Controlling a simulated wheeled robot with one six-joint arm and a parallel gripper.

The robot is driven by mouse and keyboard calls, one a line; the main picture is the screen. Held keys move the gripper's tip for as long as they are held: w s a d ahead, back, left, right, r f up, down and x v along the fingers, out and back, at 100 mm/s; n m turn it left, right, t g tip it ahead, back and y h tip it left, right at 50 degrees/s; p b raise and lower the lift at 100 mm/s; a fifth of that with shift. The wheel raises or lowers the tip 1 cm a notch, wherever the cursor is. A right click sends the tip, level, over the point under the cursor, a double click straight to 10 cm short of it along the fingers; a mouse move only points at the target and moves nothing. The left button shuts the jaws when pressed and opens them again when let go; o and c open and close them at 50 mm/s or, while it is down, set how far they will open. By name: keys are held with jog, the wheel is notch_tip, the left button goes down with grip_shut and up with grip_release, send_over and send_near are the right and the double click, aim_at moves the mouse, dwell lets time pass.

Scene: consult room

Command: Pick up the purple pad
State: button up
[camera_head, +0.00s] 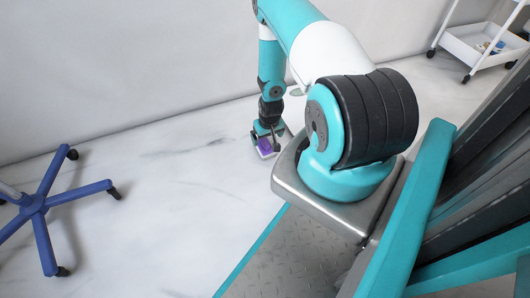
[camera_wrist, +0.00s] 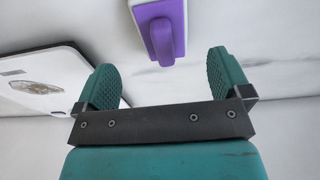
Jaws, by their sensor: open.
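The purple pad (camera_wrist: 163,38) shows at the top of the wrist view, cut off by the frame edge. It has a white layer and a raised purple grip. It lies beyond my fingertips, roughly centred between them, and no finger touches it there. My gripper (camera_wrist: 164,78) is open and empty, its two teal fingers spread wide. In the head view the purple pad (camera_head: 264,146) is a small patch low beside my gripper (camera_head: 267,136), near the floor. My gripper partly hides it there.
A flat white object (camera_wrist: 38,90) with an oval mark lies left of my gripper in the wrist view. A blue star-shaped chair base (camera_head: 42,210) stands at the left. A white trolley (camera_head: 480,45) is at the back right. The pale floor between is clear.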

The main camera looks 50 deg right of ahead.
aim_at(265, 141)
jog(key=shift+w+d+f+b, duration=0.1)
jog(key=shift+w+f+b, duration=0.15)
jog(key=shift+f+b, duration=0.75)
jog(key=shift+w+f+b, duration=0.25)
jog(key=shift+f+b, duration=0.5)
jog(key=shift+f, duration=0.6)
jog(key=shift+w+d+f+b, duration=0.1)
jog(key=shift+w+f+b, duration=0.15)
jog(key=shift+f+b, duration=0.75)
jog(key=c, duration=1)
